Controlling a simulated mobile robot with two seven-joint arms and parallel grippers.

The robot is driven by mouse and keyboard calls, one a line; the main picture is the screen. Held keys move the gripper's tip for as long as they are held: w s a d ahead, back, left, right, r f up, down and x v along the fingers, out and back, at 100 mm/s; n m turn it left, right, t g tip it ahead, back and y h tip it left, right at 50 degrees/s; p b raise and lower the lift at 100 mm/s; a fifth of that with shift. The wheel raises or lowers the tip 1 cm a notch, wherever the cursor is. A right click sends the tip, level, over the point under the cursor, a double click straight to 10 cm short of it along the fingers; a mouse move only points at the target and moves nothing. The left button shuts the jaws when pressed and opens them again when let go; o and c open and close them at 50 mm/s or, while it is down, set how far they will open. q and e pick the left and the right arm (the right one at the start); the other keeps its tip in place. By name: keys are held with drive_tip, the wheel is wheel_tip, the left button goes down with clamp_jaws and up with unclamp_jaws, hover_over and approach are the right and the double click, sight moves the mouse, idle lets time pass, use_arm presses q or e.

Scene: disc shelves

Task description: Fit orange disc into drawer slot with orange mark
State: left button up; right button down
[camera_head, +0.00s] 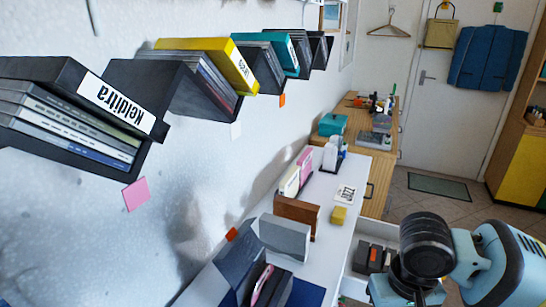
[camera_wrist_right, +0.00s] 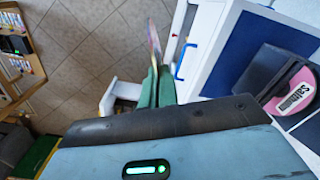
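In the right wrist view, my right gripper (camera_wrist_right: 156,85) has its green fingers close together around a thin disc (camera_wrist_right: 153,45). The disc is nearly edge-on with a pinkish, shiny face, so I cannot tell whether it is the orange one. In the head view my right arm is at the lower right and its fingertips are hidden. An open white drawer (camera_head: 347,285) below the white counter holds several dark slotted holders (camera_head: 362,256), with a small orange mark (camera_head: 373,254) among them. My left gripper is in neither view.
Black, yellow and teal wall shelves (camera_head: 190,44) hold cases, with orange, pink and white squares below. A pink disc labelled Satimum (camera_wrist_right: 296,92) sits in a black holder on the counter. Tiled floor is open beyond.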

drive_tip(key=s+f, duration=0.4)
drive_tip(key=f, duration=1.1)
